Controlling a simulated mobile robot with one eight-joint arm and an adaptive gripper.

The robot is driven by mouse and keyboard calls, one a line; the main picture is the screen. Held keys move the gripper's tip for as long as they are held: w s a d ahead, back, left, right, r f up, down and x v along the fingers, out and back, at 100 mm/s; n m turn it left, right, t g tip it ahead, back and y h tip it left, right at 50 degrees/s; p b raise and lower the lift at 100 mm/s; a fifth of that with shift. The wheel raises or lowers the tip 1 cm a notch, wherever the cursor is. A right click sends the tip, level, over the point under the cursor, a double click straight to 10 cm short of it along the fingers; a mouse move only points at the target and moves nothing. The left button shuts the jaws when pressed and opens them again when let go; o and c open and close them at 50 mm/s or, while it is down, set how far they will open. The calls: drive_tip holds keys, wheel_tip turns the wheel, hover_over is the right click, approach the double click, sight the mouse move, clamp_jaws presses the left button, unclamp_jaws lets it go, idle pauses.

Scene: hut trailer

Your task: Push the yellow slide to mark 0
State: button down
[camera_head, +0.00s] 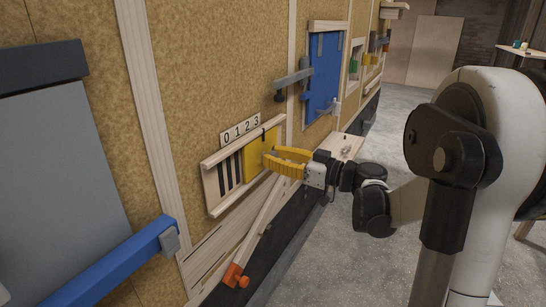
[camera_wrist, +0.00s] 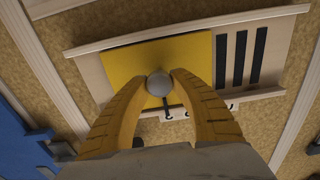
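The yellow slide (camera_head: 258,152) sits at the right end of a wooden rail frame (camera_head: 211,185) on the wall. Its small dark pointer is by the 3 on the number strip (camera_head: 240,132), which reads 0 to 3; the 0 is at the left end. The wrist view shows the slide (camera_wrist: 120,67) upside down, with a round grey knob (camera_wrist: 158,83) near its pointer edge. My gripper (camera_head: 272,159) has its yellow fingers on either side of the knob, and both fingertips (camera_wrist: 160,76) appear to touch it. The fingers hide part of the slide.
Left of the slide, black bars (camera_wrist: 241,58) show on the uncovered board. A blue panel (camera_head: 323,75) with latches is farther right, and a blue bar (camera_head: 118,265) juts out at lower left.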

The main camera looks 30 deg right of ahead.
drive_tip(key=s+a, duration=0.2)
drive_tip(key=a, duration=0.1)
drive_tip(key=s+a+p, duration=0.1)
drive_tip(key=s+a, duration=0.1)
drive_tip(key=a, duration=0.1)
drive_tip(key=s+a, duration=0.2)
drive_tip(key=a, duration=0.2)
drive_tip(key=shift+s+a, duration=0.1)
drive_tip(key=shift+s, duration=0.3)
drive_tip(key=c, duration=1.1)
unclamp_jaws()
drive_tip(key=shift+a, duration=0.1)
drive_tip(key=shift+s+a, duration=0.1)
drive_tip(key=shift+d, duration=0.2)
drive_tip(key=shift+s+d, duration=0.2)
drive_tip(key=shift+s, duration=0.1)
drive_tip(key=v, duration=1.1)
drive_tip(key=shift+s, duration=0.1)
